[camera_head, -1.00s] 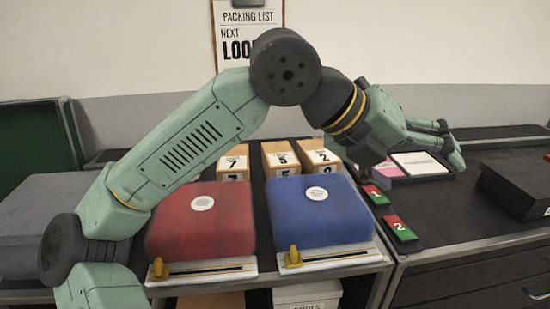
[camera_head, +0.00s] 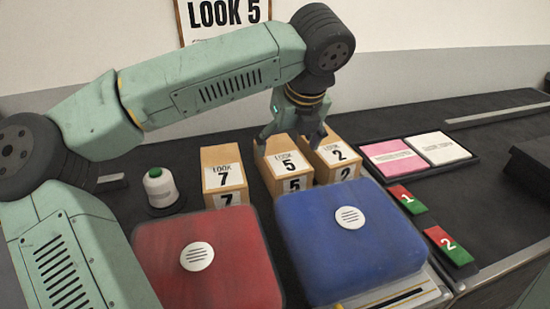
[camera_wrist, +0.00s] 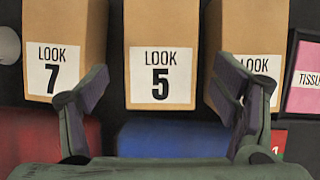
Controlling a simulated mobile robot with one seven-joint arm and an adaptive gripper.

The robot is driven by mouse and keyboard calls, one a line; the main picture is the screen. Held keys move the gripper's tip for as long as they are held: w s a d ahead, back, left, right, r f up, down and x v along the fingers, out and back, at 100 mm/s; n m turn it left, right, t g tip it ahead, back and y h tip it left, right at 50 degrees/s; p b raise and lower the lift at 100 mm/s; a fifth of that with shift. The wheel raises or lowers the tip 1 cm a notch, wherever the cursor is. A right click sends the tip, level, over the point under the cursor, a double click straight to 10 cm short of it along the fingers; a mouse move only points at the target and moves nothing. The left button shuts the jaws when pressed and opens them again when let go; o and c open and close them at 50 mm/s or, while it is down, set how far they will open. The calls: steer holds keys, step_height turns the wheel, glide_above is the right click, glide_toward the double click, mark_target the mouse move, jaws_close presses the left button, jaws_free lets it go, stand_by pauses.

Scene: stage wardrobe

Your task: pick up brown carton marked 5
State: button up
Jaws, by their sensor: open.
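The brown carton marked 5 (camera_head: 284,167) stands between the carton marked 7 (camera_head: 222,177) and the carton marked 2 (camera_head: 334,157). My gripper (camera_head: 290,139) is open, with its fingers down over the carton marked 5. In the wrist view the carton marked 5 (camera_wrist: 160,25) lies centred ahead of the open gripper (camera_wrist: 160,98), its label facing up. The left finger overlaps the carton marked 7 (camera_wrist: 64,25) in that picture, and the right finger partly hides the label of the carton marked 2 (camera_wrist: 245,28). I cannot tell whether the fingers touch any carton.
A red bundle (camera_head: 205,275) and a blue bundle (camera_head: 350,255) lie in front of the cartons. A tray with pink and white packs (camera_head: 473,165) and red-green cards 1 (camera_head: 408,199) and 2 (camera_head: 449,245) lie right. Gaps between cartons are narrow.

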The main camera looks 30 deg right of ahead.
mark_target(285, 158)
steer(key=x, duration=0.3)
steer(key=shift+s+f, duration=0.1)
steer(key=shift+s, duration=0.05)
steer(key=shift+p+x, duration=1.35)
steer(key=shift+x, duration=1.45)
steer(key=shift+c, duration=0.3)
steer(key=c, duration=1.1)
